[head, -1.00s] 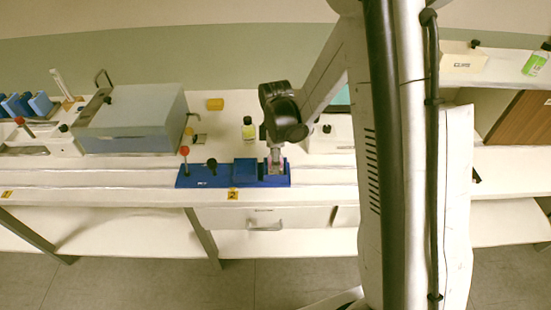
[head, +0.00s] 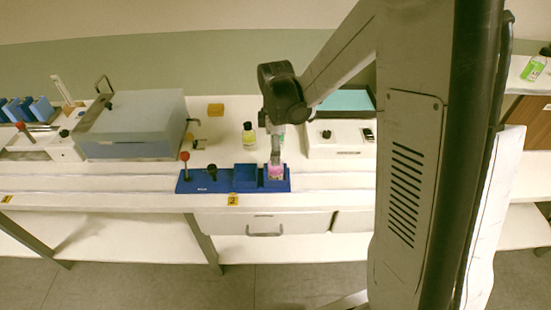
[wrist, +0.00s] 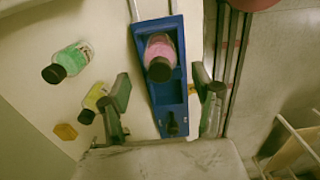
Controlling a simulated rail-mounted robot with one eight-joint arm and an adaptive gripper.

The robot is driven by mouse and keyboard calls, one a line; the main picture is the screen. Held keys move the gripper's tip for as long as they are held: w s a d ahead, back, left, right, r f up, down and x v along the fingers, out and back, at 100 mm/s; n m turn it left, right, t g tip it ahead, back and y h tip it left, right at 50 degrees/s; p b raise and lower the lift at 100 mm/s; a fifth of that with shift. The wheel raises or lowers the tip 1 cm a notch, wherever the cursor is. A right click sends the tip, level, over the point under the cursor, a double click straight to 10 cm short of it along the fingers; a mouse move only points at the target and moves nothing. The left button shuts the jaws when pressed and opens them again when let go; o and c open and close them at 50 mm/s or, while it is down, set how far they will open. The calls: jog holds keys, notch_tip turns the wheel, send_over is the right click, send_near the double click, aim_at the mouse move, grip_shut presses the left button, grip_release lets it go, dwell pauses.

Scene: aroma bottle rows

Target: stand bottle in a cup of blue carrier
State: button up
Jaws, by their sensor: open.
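A pink bottle with a black cap stands in the right-end cup of the blue carrier (head: 222,183), as the head view shows (head: 276,172). In the wrist view the pink bottle (wrist: 160,52) sits inside the blue carrier (wrist: 150,30), cap toward the camera. My gripper (head: 276,158) is above that bottle in the head view. In the wrist view my gripper (wrist: 167,92) has its two fingers wide apart, with nothing between them. Its fingers and the bottle look apart there.
A yellow bottle (head: 248,138) stands behind the carrier, and a green bottle (wrist: 70,60) shows in the wrist view. A red-knobbed lever (head: 185,157) rises at the carrier's left end. A grey box (head: 130,125) stands left, a white device (head: 340,140) right.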

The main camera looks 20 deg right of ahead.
notch_tip(320, 180, up, 5)
jog(key=shift+r, duration=0.1)
jog(key=shift+s+r, duration=0.15)
jog(key=shift+r, duration=0.15)
jog(key=s+r+m+t, duration=0.3)
jog(key=s+r+m, duration=0.3)
jog(key=s, duration=0.4)
jog(key=s+r+m+t, duration=0.4)
jog(key=s+r+m, duration=0.2)
jog(key=s, duration=0.5)
jog(key=m, duration=0.2)
jog(key=shift+m, duration=0.3)
jog(key=shift+r, duration=0.1)
notch_tip(320, 180, down, 4)
jog(key=b, duration=0.3)
jog(key=shift+r+b, duration=0.1)
jog(key=shift+b, duration=0.25)
jog(key=shift+c, duration=0.5)
